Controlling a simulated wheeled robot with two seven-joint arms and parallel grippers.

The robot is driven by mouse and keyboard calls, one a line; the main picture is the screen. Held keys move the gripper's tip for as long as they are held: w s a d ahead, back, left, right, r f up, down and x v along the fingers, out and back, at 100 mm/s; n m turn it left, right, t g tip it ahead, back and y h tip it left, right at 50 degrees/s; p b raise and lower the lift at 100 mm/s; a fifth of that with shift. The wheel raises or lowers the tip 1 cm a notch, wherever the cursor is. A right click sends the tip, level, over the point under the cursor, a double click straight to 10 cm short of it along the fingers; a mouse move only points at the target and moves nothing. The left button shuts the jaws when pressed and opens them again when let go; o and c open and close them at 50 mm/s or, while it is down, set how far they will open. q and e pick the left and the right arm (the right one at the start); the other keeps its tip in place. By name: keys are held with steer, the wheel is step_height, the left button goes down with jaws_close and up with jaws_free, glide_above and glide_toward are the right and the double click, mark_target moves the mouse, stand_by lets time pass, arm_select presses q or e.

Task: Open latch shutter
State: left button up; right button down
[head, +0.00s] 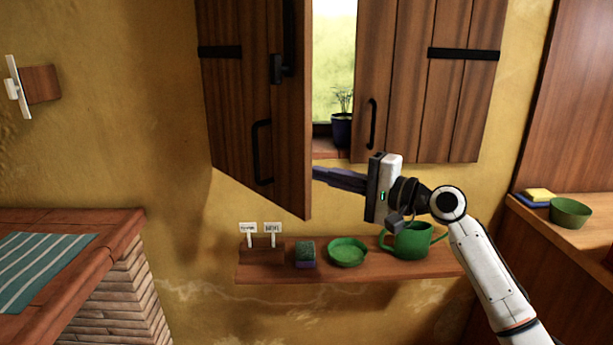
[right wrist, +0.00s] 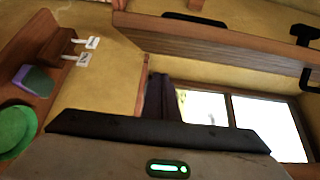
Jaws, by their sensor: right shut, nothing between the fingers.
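The left wooden shutter (head: 250,120) stands swung out from the wall, with a black latch (head: 283,68) high on it and a black pull handle (head: 261,152) lower down. The right shutter (head: 420,85), with its own handle (head: 371,124), also stands away from the window opening. My right gripper (head: 318,174) is shut and empty, its dark fingers pointing left at the left shutter's free edge, below the opening. Whether they touch it or pass behind it, I cannot tell. In the right wrist view the fingers (right wrist: 158,92) show before the window (right wrist: 255,118). My left gripper is not in view.
Below, a wall shelf (head: 300,272) holds a green mug (head: 411,240), a green bowl (head: 347,251), a sponge (head: 305,254) and small labels (head: 259,228). A potted plant (head: 342,128) stands on the sill. Brick counter (head: 115,222) at left; wooden counter (head: 545,238) at right.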

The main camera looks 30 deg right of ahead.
mark_target(306, 179)
steer(key=shift+w+a+p, duration=0.15)
steer(key=shift+a+p, duration=0.1)
steer(key=shift+a, duration=0.9)
steer(key=shift+w+a+p, duration=0.1)
steer(key=shift+a+p, duration=0.15)
steer(key=shift+a, duration=0.85)
